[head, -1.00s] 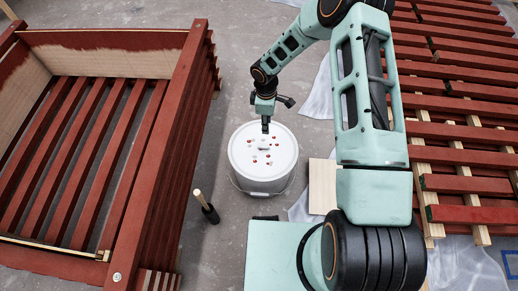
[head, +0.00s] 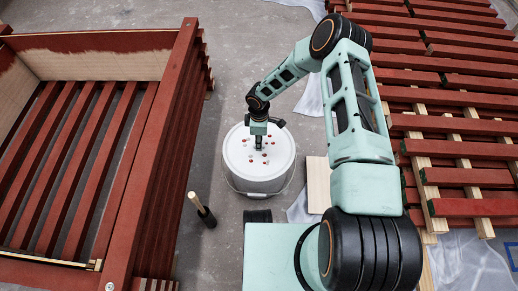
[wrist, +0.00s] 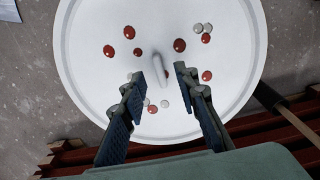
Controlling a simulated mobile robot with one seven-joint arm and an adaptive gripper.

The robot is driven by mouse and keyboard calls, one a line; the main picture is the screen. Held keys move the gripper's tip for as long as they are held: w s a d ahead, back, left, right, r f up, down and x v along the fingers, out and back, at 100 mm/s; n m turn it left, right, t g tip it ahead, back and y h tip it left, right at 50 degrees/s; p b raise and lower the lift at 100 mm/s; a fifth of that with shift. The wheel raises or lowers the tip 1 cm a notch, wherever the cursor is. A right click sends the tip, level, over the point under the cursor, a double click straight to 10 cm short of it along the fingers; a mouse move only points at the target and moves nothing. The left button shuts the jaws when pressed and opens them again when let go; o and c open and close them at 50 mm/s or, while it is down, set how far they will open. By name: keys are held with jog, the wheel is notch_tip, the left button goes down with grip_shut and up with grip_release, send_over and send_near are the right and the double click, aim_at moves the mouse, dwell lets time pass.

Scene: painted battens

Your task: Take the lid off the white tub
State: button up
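The white tub (head: 262,188) stands upright on the floor with its round white lid (head: 283,155) on it. The lid carries red and pale drops and, in the wrist view, a small white upright handle (wrist: 158,67) at its middle. My gripper (head: 258,147) is above the middle of the lid, pointing down. In the wrist view its two fingers are apart, one to each side of the handle in the picture, with nothing between them held. I cannot tell how far the fingertips are above the lid. In the head view my gripper hides the handle.
A red slatted crate (head: 150,150) stands to the left of the tub. A brush (head: 203,210) with a wooden handle is between them. Red battens (head: 460,140) lie on a rack at the right. A pale board (head: 318,185) lies right of the tub.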

notch_tip(320, 180, down, 2)
jog(key=shift+f, duration=0.1)
grip_shut()
dwell(0.5)
